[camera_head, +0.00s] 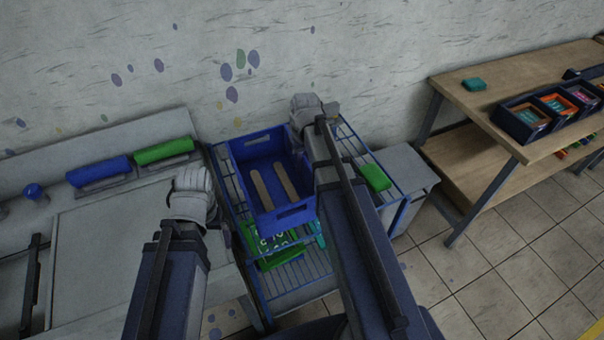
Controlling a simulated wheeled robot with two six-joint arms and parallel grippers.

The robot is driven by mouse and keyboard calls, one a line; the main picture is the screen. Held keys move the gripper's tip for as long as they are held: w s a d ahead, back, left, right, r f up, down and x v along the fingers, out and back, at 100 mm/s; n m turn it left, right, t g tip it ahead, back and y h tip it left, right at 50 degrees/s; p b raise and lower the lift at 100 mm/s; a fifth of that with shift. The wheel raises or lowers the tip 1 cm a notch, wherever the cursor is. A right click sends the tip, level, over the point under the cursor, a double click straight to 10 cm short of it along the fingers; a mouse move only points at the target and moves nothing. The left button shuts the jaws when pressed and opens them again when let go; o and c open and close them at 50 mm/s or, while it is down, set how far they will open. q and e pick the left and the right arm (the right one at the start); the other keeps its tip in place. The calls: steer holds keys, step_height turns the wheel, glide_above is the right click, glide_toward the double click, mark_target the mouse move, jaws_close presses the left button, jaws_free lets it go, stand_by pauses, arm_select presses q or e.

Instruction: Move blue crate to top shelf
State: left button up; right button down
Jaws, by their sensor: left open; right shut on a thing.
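The blue crate (262,153) sits on the top level of a blue wire shelf rack (352,150), tilted in the picture. Two long tan sticks (262,190) lie inside it. My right gripper (305,114) is at the crate's far right corner, shut on the crate's rim; its arm hides part of the right side. My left gripper (192,184) is open and empty, to the left of the crate and apart from it, above the edge of the grey table.
Green items (268,245) lie on a lower rack level. A green block (375,177) lies right of the crate. Blue (100,171) and green (163,151) rollers lie on the grey table. A wooden table (520,85) with small boxes stands right. Tiled floor is clear between.

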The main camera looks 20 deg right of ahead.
arm_select(q)
step_height(320, 180, down, 3)
steer(key=shift+r+b, duration=0.2)
steer(key=shift+b, duration=0.65)
arm_select(e)
step_height(320, 180, down, 3)
steer(key=shift+r, duration=0.2)
arm_select(q)
steer(key=shift+r, duration=0.1)
arm_select(e)
steer(key=shift+r, duration=0.1)
steer(key=c, duration=1.4)
jaws_free()
steer(key=o, duration=0.5)
